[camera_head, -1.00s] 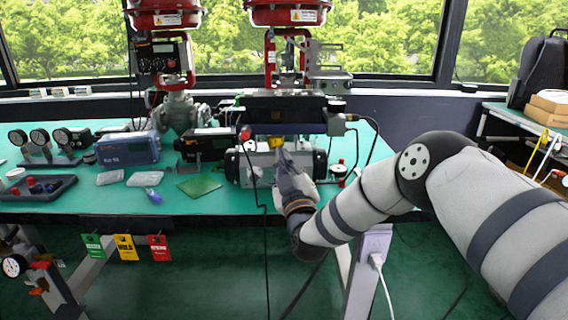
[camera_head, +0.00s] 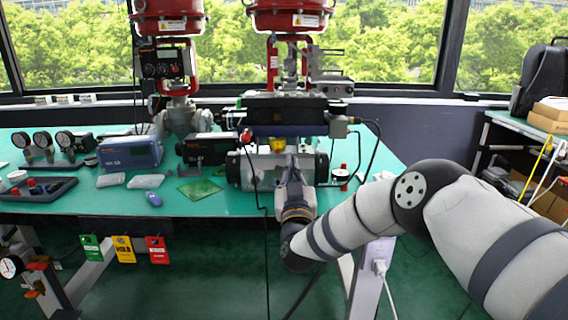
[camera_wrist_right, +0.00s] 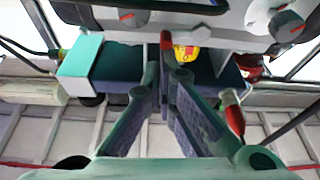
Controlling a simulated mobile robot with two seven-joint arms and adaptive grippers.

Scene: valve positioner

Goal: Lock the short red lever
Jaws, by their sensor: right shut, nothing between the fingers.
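My right gripper (camera_head: 293,162) is in front of the grey cylindrical actuator (camera_head: 262,170) on the workbench, pointing at it. In the right wrist view, its two fingers (camera_wrist_right: 165,72) meet at the tips and are shut with nothing between them. A small upright red lever-like piece (camera_wrist_right: 166,40) shows just beyond the fingertips; I cannot tell if they touch it. A second red-handled piece (camera_wrist_right: 233,116) with a metal base stands right of the fingers. I cannot tell which one is the short red lever. A red knob (camera_head: 344,168) shows right of the actuator in the head view. My left gripper is not in view.
A yellow indicator (camera_head: 278,144) sits on top of the actuator, below a dark box (camera_head: 286,107). Black cables hang in front of the bench. Left are a blue case (camera_head: 131,152), gauges (camera_head: 43,140) and a dark tray (camera_head: 38,188).

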